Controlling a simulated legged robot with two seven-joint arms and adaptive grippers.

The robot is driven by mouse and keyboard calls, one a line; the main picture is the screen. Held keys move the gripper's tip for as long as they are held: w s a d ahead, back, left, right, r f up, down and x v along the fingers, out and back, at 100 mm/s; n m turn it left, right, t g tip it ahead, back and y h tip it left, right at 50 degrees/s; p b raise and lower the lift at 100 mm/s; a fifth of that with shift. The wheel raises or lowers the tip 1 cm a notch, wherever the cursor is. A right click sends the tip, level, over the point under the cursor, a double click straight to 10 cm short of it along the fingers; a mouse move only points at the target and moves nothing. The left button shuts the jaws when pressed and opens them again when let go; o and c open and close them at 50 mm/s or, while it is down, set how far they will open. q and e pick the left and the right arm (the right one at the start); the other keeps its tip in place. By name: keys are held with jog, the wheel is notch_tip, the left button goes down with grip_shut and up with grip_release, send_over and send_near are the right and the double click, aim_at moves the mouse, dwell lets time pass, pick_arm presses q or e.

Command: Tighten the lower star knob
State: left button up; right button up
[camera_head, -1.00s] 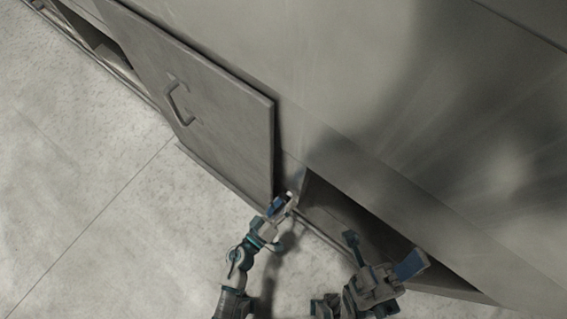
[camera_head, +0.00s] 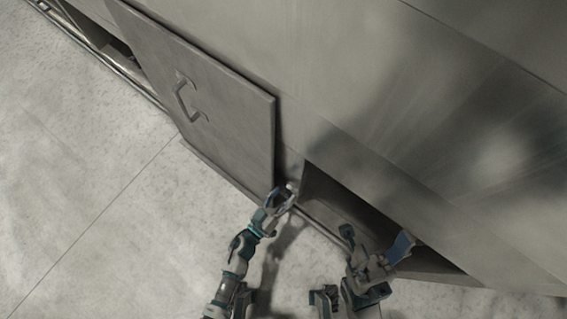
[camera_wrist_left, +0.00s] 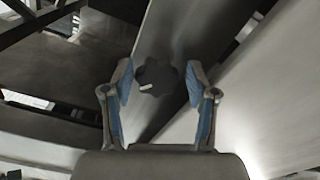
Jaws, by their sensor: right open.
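The dark star knob (camera_wrist_left: 158,77) with a small white mark shows in the left wrist view, on a grey metal strip. My left gripper (camera_wrist_left: 159,70) is open, with one blue-padded finger on each side of the knob and a visible gap on both sides. How deep the knob lies between the fingertips I cannot tell. In the head view my left gripper (camera_head: 283,192) is at the panel's lower right corner, beside the opening, and the knob cannot be made out there. My right gripper (camera_head: 377,240) is open and empty in front of the opening.
A grey panel (camera_head: 225,110) with a handle (camera_head: 186,100) stands left of a dark low opening (camera_head: 345,205) in the large metal machine casing (camera_head: 400,110). Bare pale floor (camera_head: 90,200) lies to the left.

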pick_arm(q)
jog(key=v, duration=1.2)
